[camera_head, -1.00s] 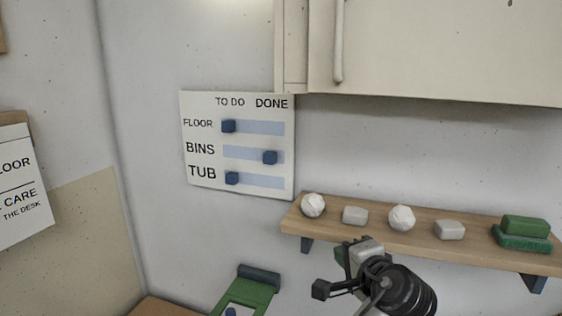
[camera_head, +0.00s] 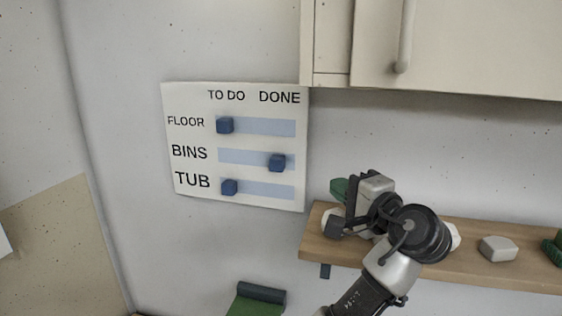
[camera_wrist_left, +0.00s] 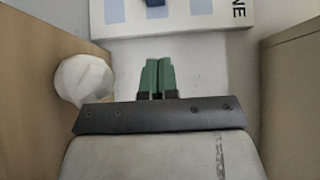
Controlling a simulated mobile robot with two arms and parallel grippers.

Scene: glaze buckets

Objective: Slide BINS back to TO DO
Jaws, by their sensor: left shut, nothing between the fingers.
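The white board (camera_head: 185,105) hangs on the wall, with TO DO at left and DONE at right. The blue BINS slider (camera_head: 277,162) sits near the DONE end of its pale blue track (camera_head: 240,157). The FLOOR slider (camera_head: 225,125) and TUB slider (camera_head: 229,187) sit at the TO DO end. My left gripper (camera_head: 339,188) is to the right of the board and lower than the BINS slider, apart from it. Its green fingers (camera_wrist_left: 158,78) are together and empty in the left wrist view. There the BINS slider (camera_wrist_left: 155,3) shows at the top edge. My right gripper is out of view.
A wooden shelf (camera_head: 490,272) with pale lumps (camera_head: 498,249) and a green item (camera_head: 552,248) runs below and behind my left arm. A cream cabinet (camera_head: 450,50) hangs above. The wall between the board and my gripper is clear.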

